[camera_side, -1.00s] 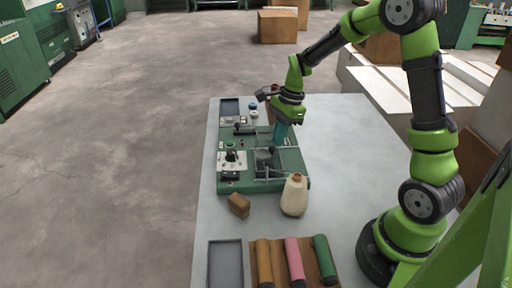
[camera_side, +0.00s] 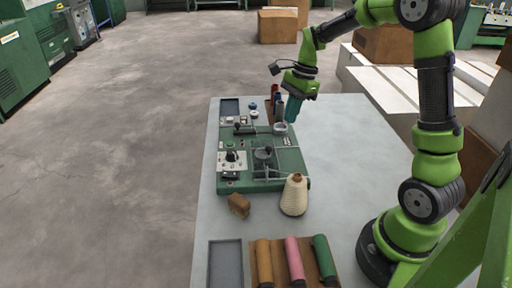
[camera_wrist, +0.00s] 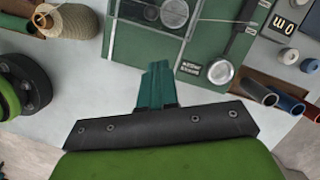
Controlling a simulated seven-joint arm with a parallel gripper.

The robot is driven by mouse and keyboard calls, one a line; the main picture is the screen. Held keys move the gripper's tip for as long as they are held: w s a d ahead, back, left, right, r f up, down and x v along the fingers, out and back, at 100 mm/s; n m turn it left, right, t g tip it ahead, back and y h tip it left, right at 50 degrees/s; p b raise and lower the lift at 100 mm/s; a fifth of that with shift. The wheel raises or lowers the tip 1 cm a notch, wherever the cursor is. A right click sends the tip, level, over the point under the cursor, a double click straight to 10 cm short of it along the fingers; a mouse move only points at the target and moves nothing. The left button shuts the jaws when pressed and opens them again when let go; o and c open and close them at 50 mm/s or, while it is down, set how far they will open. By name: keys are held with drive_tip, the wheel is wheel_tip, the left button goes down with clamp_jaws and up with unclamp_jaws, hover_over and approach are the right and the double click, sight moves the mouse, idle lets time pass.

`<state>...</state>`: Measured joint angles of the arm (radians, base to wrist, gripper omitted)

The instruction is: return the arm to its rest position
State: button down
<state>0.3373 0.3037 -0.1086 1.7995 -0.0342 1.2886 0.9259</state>
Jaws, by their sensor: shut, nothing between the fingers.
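My green arm bends over the far half of the table (camera_side: 345,190). My gripper (camera_side: 292,112) hangs above the far right part of the green machine panel, with its teal fingers together and nothing between them.
A cream yarn cone (camera_side: 294,196) and a brown block (camera_side: 239,205) stand in front of the panel. Yellow, pink and green rolls (camera_side: 295,260) lie near a grey tray (camera_side: 226,264). The table's right side is clear.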

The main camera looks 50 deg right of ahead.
drive_tip(key=v, duration=0.5)
drive_tip(key=s+a+r+n+t, duration=0.2)
drive_tip(key=s+a+n+t, duration=0.1)
drive_tip(key=s+a+n, duration=0.4)
drive_tip(key=s+a+r+n+t, duration=0.3)
drive_tip(key=s+a+n, duration=0.4)
drive_tip(key=a+n, duration=0.2)
drive_tip(key=shift+a+n+h, duration=0.15)
drive_tip(key=shift+n+h, duration=0.25)
drive_tip(key=shift+n, duration=0.4)
